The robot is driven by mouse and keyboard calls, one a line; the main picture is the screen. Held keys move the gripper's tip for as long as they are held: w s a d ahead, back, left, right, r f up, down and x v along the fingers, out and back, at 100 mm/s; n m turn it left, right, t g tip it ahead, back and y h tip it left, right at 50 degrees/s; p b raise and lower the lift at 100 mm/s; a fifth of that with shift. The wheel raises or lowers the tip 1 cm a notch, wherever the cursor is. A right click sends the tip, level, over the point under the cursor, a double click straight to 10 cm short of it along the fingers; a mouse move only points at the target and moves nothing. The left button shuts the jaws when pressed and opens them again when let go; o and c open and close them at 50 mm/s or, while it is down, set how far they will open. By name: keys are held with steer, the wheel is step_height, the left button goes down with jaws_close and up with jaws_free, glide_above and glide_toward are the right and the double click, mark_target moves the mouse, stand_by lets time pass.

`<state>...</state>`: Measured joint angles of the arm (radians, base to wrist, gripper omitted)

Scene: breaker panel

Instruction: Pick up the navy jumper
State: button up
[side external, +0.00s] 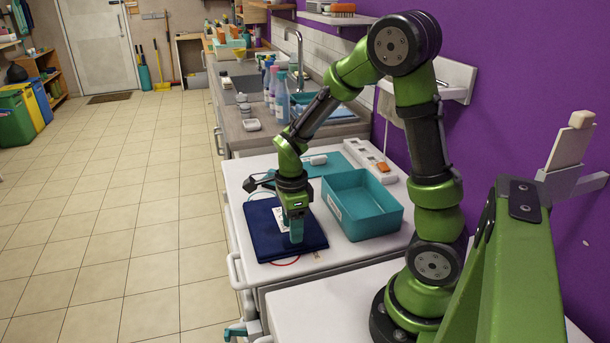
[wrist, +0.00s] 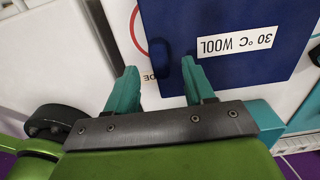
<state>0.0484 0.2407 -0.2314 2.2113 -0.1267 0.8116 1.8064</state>
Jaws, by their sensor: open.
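The navy jumper (side external: 262,235) lies folded into a flat square on the white worktop. In the wrist view, the jumper (wrist: 222,14) has a white label (wrist: 237,43) reading "30 °C WOOL". A small rounded navy bump (wrist: 162,58) stands out at its edge, between the fingers in the picture. My gripper (side external: 296,236) points down over the jumper's right part in the side view. The wrist view shows its two teal fingers (wrist: 160,74) spread apart with nothing held. I cannot tell whether the fingertips touch the cloth.
A teal open tray (side external: 362,226) stands right of the jumper. A white strip-shaped device (side external: 368,160) and a teal mat (side external: 335,163) lie behind. A red ring line (side external: 285,262) shows by the jumper's front edge. Bottles (side external: 282,100) stand near the sink further back.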

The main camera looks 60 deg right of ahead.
step_height(320, 180, down, 2)
steer(key=shift+f, duration=0.2)
jaws_close()
